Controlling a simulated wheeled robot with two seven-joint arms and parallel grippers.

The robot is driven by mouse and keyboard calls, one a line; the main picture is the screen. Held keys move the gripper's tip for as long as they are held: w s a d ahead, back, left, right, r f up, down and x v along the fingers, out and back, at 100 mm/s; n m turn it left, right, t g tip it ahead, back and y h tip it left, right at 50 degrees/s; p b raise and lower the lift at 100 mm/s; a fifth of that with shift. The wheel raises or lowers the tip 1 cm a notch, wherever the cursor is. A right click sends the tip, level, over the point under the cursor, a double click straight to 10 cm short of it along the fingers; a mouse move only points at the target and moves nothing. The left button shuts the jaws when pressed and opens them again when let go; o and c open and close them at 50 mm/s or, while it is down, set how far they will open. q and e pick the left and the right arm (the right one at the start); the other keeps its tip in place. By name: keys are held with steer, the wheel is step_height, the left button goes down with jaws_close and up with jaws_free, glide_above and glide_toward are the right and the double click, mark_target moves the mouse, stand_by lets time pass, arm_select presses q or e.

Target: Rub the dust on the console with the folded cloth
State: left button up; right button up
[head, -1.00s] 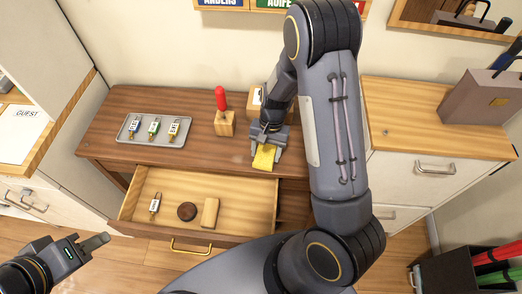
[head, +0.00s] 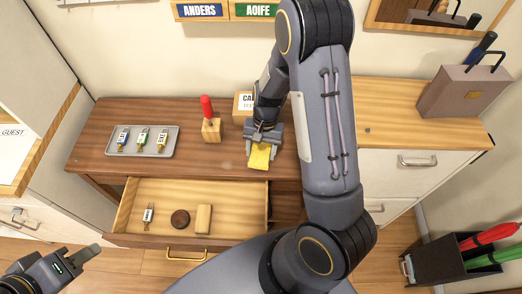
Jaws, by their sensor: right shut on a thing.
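The console (head: 92,150) is a dark brown wooden desk with its drawer pulled open. My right gripper (head: 262,140) is shut on the folded yellow cloth (head: 259,157), low at the console top near its front edge; I cannot tell whether the cloth touches the wood. A faint pale patch (head: 227,164), perhaps dust, shows on the top just left of the cloth. Any dust under the cloth or arm is hidden. My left gripper (head: 88,252) is at the lower left, away from the console, apparently empty; its jaw opening is unclear.
A grey tray (head: 118,153) with several tagged keys lies on the console's left. A wooden block with a red-handled tool (head: 211,130) and a box (head: 243,104) stand behind the cloth. The open drawer (head: 236,212) holds a tagged key, a dark disc and a wooden block.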

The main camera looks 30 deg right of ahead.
steer(key=shift+a+p+v, duration=0.1)
steer(key=shift+p+v, duration=0.25)
steer(key=shift+v, duration=0.3)
steer(key=shift+a+p+v, duration=0.15)
steer(key=shift+p+v, duration=0.2)
steer(key=shift+v, duration=0.25)
steer(key=shift+s+r, duration=0.1)
steer(key=shift+r, duration=0.05)
steer(key=p+v, duration=0.1)
steer(key=v, duration=0.1)
steer(key=p+v, duration=0.1)
steer(key=shift+s+a+p, duration=0.25)
steer(key=shift+a+p, duration=0.05)
